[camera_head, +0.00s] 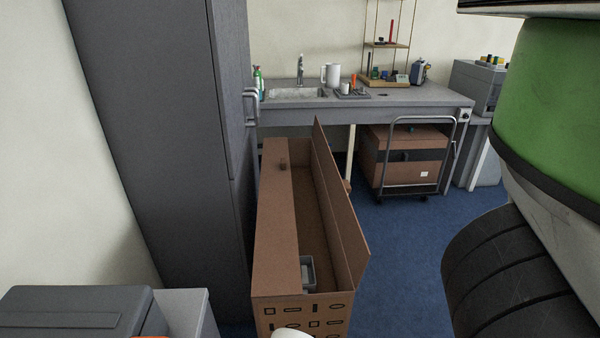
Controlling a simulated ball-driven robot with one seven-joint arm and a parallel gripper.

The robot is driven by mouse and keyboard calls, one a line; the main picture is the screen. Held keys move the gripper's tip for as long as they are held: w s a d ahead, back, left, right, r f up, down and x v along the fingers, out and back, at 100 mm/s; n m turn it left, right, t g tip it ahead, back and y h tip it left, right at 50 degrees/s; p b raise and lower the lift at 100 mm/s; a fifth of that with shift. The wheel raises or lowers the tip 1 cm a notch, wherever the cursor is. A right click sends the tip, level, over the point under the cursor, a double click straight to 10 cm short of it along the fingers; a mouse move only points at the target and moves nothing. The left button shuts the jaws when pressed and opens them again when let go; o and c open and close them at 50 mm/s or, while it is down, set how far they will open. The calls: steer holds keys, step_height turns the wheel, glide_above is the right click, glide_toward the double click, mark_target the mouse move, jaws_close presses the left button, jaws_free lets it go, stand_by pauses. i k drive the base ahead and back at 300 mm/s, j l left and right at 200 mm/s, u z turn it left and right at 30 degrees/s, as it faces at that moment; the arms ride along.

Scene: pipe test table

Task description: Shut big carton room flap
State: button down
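The big carton (303,312) is a long brown cardboard box on the floor, just right of the tall grey cabinet, with printed shapes on its near end. A small grey bin (308,274) shows inside near the front. I cannot see my gripper.
The tall grey cabinet (165,130) stands close on the carton's left. A sink counter (400,99) runs behind. A trolley (410,190) with another brown box (408,150) stands at the back right. Blue floor (400,245) is clear right of the carton. A grey box (75,310) is at lower left.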

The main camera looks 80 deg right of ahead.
mark_target(356, 250)
steer(key=l+u, duration=0.15)
steer(key=u, duration=0.35)
steer(key=l+u, duration=0.1)
steer(key=u, duration=0.4)
steer(key=k+l+u, duration=0.1)
steer(key=u, duration=0.4)
steer(key=k+l+u, duration=0.2)
steer(key=k+u, duration=0.3)
steer(key=k+z, duration=0.3)
steer(key=z, duration=0.15)
steer(key=k+l+z, duration=0.1)
steer(key=k+z, duration=0.4)
steer(key=z, duration=0.3)
steer(key=k+j+z, duration=0.1)
steer(key=z, duration=0.35)
steer(key=k+z, duration=0.1)
steer(key=z, duration=0.75)
steer(key=k+l+z, duration=0.1)
steer(key=z, duration=0.3)
